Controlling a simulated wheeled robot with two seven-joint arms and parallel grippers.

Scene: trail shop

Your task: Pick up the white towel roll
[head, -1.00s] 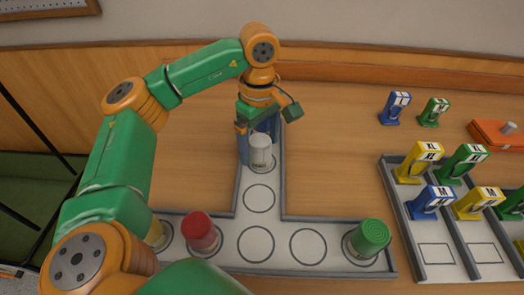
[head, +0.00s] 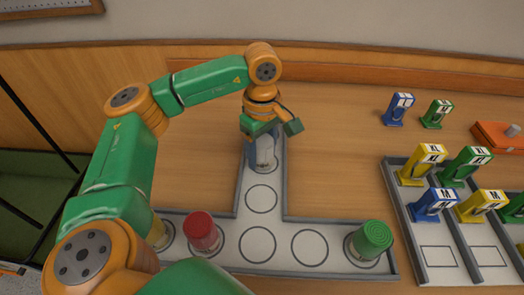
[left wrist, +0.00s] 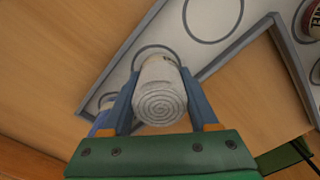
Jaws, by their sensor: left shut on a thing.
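The white towel roll (head: 266,155) stands upright in the stem of the T-shaped grey tray (head: 224,215), mostly covered by my left gripper (head: 263,150) in the head view. In the left wrist view the roll (left wrist: 160,98) shows its spiral end between the two blue fingers (left wrist: 160,104), which are shut on its sides. Its base is at or close to a ring marked on the tray; I cannot tell whether it touches. My right gripper is not in view.
A blue thing (left wrist: 103,118) shows beside a finger. A rack (head: 410,245) of coloured tagged items stands at right.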

